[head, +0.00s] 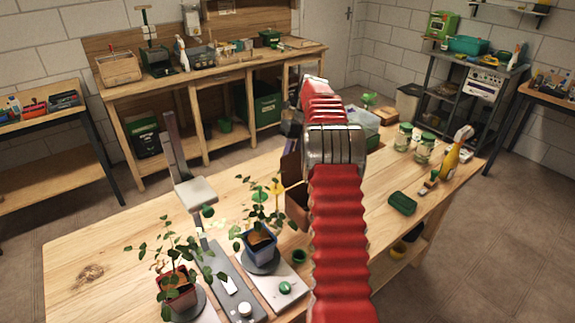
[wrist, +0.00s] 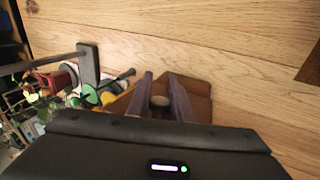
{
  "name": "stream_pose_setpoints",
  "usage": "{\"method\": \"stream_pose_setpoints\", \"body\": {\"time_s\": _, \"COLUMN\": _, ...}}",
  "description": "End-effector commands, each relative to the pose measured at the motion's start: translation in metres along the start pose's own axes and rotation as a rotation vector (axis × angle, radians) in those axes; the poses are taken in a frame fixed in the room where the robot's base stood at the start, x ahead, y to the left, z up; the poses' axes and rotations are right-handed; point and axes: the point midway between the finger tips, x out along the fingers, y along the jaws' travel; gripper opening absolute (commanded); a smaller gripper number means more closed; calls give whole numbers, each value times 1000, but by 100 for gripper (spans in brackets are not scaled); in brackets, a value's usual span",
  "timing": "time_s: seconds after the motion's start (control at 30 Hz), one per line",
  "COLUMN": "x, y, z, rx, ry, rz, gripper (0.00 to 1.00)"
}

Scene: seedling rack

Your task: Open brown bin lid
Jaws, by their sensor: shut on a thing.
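The brown bin (head: 296,192) stands on the wooden table, mostly hidden behind my red-sleeved arm in the head view. Its tall brown side shows just left of the arm. In the wrist view, the brown lid (wrist: 197,92) lies beyond and between the fingers of my gripper (wrist: 160,78). A small round pale knob shows between the fingers. My gripper is shut on the lid's grip part. The exact contact is hard to see, and I cannot tell how far the lid is tilted.
Potted plants in a red pot (head: 178,290) and a blue pot (head: 259,243) stand left of the arm, by a grey upright stand (head: 186,165). The table's left part is bare.

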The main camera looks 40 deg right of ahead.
Motion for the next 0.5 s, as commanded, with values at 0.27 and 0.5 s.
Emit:
{"method": "stream_pose_setpoints", "body": {"time_s": 0.27, "x": 2, "y": -1, "z": 0, "rx": 0, "ry": 3, "rz": 1, "gripper": 32}}
{"method": "stream_pose_setpoints", "body": {"time_s": 0.5, "x": 2, "y": 0, "z": 0, "rx": -1, "ry": 1, "rz": 1, "gripper": 36}}
